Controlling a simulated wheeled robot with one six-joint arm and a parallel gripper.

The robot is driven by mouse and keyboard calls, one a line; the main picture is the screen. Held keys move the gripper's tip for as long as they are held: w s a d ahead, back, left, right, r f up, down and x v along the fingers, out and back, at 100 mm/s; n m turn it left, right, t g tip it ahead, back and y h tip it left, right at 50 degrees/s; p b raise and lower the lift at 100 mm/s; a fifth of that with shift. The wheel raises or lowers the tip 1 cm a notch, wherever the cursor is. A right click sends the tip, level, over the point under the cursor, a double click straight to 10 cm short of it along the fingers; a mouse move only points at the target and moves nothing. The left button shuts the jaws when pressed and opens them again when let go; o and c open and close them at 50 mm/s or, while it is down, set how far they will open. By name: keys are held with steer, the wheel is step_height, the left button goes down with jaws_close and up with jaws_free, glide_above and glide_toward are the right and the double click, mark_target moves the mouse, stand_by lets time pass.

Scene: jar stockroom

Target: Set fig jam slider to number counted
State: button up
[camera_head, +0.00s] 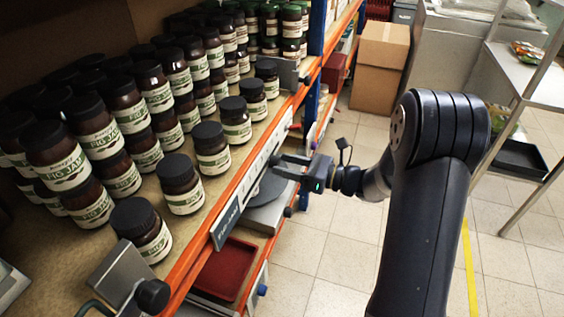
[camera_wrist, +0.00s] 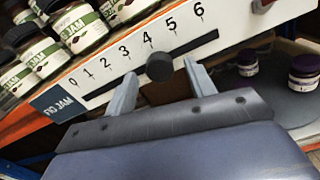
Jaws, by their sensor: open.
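The white scale strip (camera_wrist: 112,72), numbered 0 to 6, runs along the shelf edge, with a dark FIG JAM label (camera_wrist: 58,106) at its left end. Its round black slider knob (camera_wrist: 159,67) sits on the dark slot and appears closest to 4. My gripper (camera_wrist: 159,70) is open, with one finger on each side of the knob; whether either touches it is unclear. In the head view, my gripper (camera_head: 284,163) is at the shelf edge and hides the knob. Several dark fig jam jars (camera_head: 180,185) with black lids and cream-green labels stand on the shelf; some hide others.
A metal divider with a black knob (camera_head: 152,296) stands at the shelf's near end. Green-lidded jars (camera_head: 291,22) stand farther back. Below are a red tray (camera_head: 226,268) and a round grey plate (camera_head: 268,190). A cardboard box (camera_head: 379,70) stands on the floor; the tiled aisle has free room.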

steer(key=shift+x, duration=0.85)
steer(key=shift+c, duration=0.2)
jaws_close()
